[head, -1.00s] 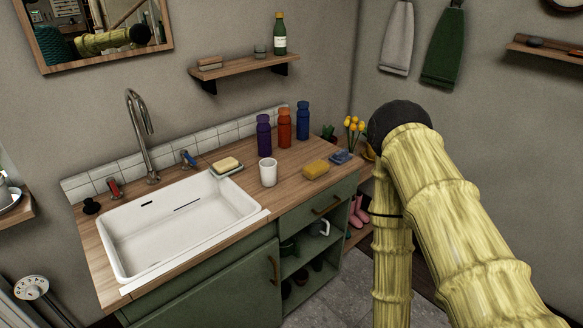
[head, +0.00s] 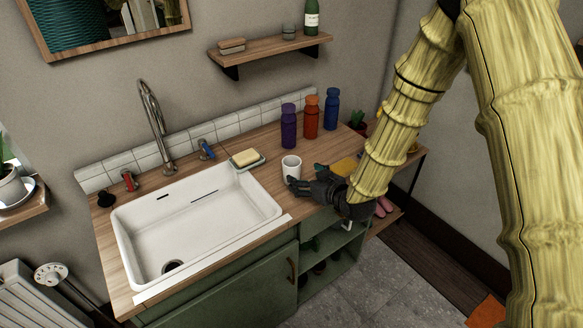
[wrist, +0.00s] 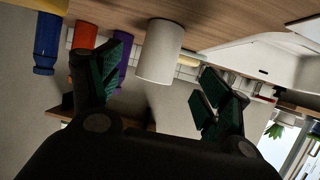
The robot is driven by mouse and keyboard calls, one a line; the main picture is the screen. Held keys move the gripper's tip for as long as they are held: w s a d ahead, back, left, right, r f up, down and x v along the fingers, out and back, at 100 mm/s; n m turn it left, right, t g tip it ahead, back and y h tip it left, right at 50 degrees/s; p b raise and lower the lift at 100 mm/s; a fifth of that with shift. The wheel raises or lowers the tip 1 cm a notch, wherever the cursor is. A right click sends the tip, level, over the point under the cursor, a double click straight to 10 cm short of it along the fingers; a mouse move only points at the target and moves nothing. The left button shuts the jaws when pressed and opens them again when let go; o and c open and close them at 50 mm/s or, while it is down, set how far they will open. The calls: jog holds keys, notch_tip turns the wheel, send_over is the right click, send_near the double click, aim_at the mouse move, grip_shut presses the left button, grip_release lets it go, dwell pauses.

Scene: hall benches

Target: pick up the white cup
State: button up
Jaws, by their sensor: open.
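The white cup (head: 291,167) stands upright on the wooden counter, right of the sink, in the head view. My gripper (head: 305,184) is at its front right side, with the fingers close to it and partly in front of its lower edge. In the wrist view, which is upside down, the white cup (wrist: 160,52) shows beyond and between the two spread fingers of my gripper (wrist: 160,90). The gripper is open and holds nothing. I cannot tell whether a finger touches the cup.
The white sink (head: 190,262) lies left of the cup. A soap dish with soap (head: 246,158) is behind it. Purple (head: 288,126), orange (head: 311,118) and blue (head: 331,109) bottles stand at the back. A yellow sponge (head: 344,166) lies right, partly hidden by my arm.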

aim_at(298, 174)
jog(key=p+x, duration=0.1)
jog(key=x, duration=0.2)
jog(key=shift+w+f, duration=0.3)
jog(key=shift+w, duration=0.2)
jog(key=shift+w+a+f+p, duration=0.1)
jog(key=shift+w+a+p, duration=0.1)
jog(key=shift+a+p, duration=0.15)
jog(key=shift+f+p+x, duration=0.25)
jog(key=shift+p+x, duration=0.65)
jog(key=shift+x, duration=1.35)
jog(key=shift+s, duration=0.1)
jog(key=c, duration=1.1)
